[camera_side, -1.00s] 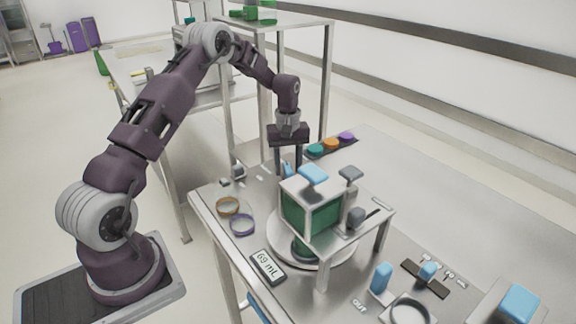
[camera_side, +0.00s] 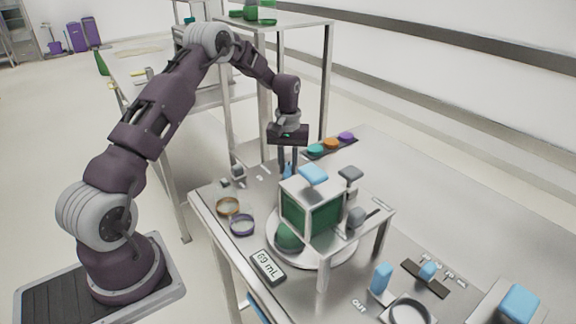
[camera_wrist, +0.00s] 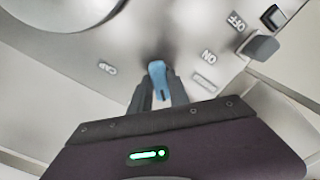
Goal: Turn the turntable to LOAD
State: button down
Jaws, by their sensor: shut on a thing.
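The turntable (camera_side: 277,250) is a pale round disc under a metal stand, with a rounded green object (camera_side: 290,237) on its left part. A disc edge also shows at the top left of the wrist view (camera_wrist: 60,12). My gripper (camera_side: 287,172) is behind the stand, pointing down, with its fingers close together. In the wrist view it is shut on a small upright blue handle (camera_wrist: 157,72). Whether the handle joins the disc is not clear. No LOAD mark is readable.
The metal stand (camera_side: 381,240) with a green-panelled box (camera_side: 325,218) rises over the disc. A grey switch (camera_wrist: 262,46) stands near ON and OFF labels.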

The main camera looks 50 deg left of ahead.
jog(key=m, duration=0.4)
jog(key=shift+m, duration=2.5)
jog(key=c, duration=1.2)
grip_release()
jog(key=shift+c, duration=0.2)
